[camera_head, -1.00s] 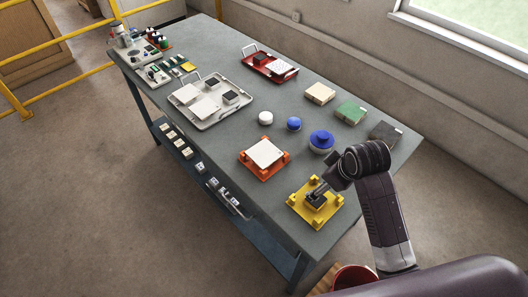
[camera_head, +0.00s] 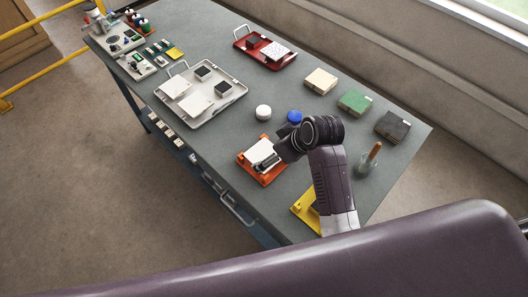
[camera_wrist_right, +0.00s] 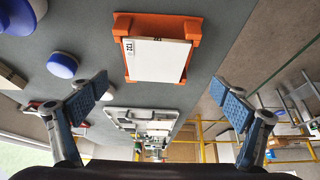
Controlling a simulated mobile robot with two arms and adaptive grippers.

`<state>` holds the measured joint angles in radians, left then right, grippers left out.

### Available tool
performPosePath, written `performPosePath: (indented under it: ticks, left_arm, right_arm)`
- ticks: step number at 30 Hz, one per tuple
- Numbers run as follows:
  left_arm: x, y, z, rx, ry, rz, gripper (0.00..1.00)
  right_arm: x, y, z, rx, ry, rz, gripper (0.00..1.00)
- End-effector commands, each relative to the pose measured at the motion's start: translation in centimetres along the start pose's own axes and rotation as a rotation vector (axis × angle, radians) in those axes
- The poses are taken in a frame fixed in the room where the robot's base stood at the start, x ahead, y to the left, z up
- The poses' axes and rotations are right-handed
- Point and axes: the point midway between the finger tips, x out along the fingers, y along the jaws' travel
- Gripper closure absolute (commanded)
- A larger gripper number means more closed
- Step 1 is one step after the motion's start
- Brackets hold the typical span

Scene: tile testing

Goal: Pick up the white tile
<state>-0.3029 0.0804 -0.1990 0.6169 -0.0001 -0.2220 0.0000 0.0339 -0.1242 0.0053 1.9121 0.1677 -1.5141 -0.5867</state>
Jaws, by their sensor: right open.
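A white tile (camera_head: 258,147) sits on an orange holder (camera_head: 244,168) near the table's front edge. In the right wrist view the tile (camera_wrist_right: 158,62) lies flat between the orange holder's raised corners (camera_wrist_right: 192,28), with a printed label on one end. My right gripper (camera_head: 266,164) is over this holder and covers part of the tile in the head view. In the wrist view its blue-padded fingers (camera_wrist_right: 160,95) are spread wide with nothing between them, apart from the tile. My left gripper is not in view.
A yellow holder (camera_head: 301,208) is partly hidden behind my right arm. A pale tray (camera_head: 208,118) with white and dark tiles lies to the left. A glass with a brown stick (camera_head: 372,157) stands right.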

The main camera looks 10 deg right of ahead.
Motion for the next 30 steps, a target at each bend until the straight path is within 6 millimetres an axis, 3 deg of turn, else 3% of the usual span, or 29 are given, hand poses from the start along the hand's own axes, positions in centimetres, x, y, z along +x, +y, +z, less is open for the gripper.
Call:
performPosePath:
  ticks: [3, 6, 14, 17, 30]
  left_arm:
    - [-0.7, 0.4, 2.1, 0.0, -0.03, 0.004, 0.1]
    - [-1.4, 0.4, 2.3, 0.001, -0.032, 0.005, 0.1]
    - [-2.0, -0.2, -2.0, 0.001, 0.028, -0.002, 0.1]
    - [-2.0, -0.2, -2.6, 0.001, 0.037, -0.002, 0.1]
    - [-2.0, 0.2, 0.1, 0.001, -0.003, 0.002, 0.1]
  right_arm:
    - [0.7, 0.1, -0.1, 0.001, -0.001, -0.001, 0.07]
    - [1.8, 0.3, -0.1, 0.003, -0.001, -0.001, 0.07]
    - [4.6, 0.4, 0.0, 0.0, 0.0, -0.001, 0.07]
    - [5.1, 0.5, 0.0, 0.0, 0.001, 0.001, 0.07]
    - [5.2, 0.5, 0.1, -0.001, 0.001, 0.002, 0.07]
